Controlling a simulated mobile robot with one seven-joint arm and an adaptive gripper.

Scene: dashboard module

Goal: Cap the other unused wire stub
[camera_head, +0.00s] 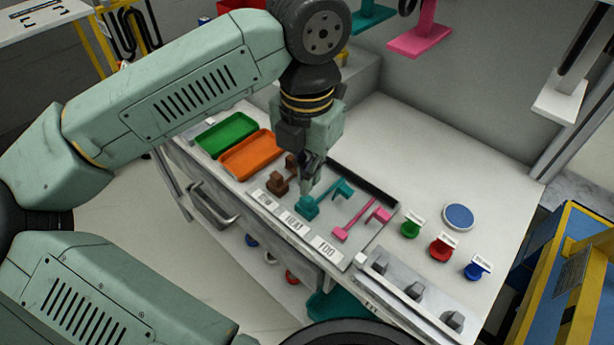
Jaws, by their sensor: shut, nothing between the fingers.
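A grey panel on the bench holds a brown piece (279,183), a teal piece (327,199) and a pink piece (361,219), each beside a white label. They look like wires with block ends; I cannot tell which is an unused stub. Small green (410,229), red (439,249) and blue (476,271) round pieces with white tags sit to the right; I cannot tell if they are caps. My gripper (308,190) points down, shut and empty, just above the panel between the brown and teal pieces. It hides part of the panel; contact cannot be told.
A green tray (226,134) and an orange tray (252,155) lie left of the panel. A blue disc (458,215) lies on the right. A wall stands behind the bench. The bench's back right is clear.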

